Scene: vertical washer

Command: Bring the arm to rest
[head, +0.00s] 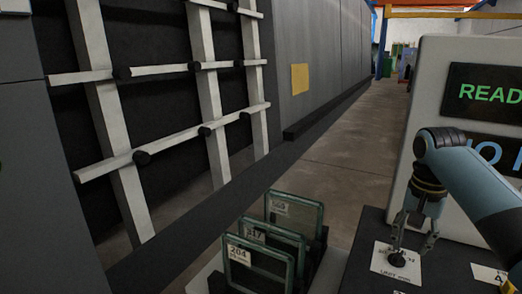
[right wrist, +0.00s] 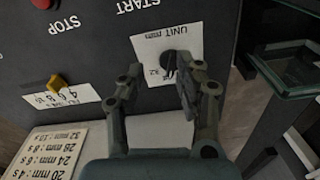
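My right gripper (head: 412,236) hangs over the dark control panel (head: 352,262), close above a black knob (head: 397,260) on a white label. In the right wrist view its two fingers (right wrist: 160,76) are apart, with nothing held between them. The knob (right wrist: 168,61) shows just beyond the fingertips, closer to the right-hand finger; I cannot tell whether that finger touches it. My right arm comes in from the right edge of the head view. My left gripper is not in view.
A screen cabinet (head: 428,80) with green and blue text stands behind the panel. Several framed glass panes (head: 295,212) stand in a rack left of it. The washer with its white lattice (head: 210,110) fills the left. A yellow knob (right wrist: 57,84) sits on the panel.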

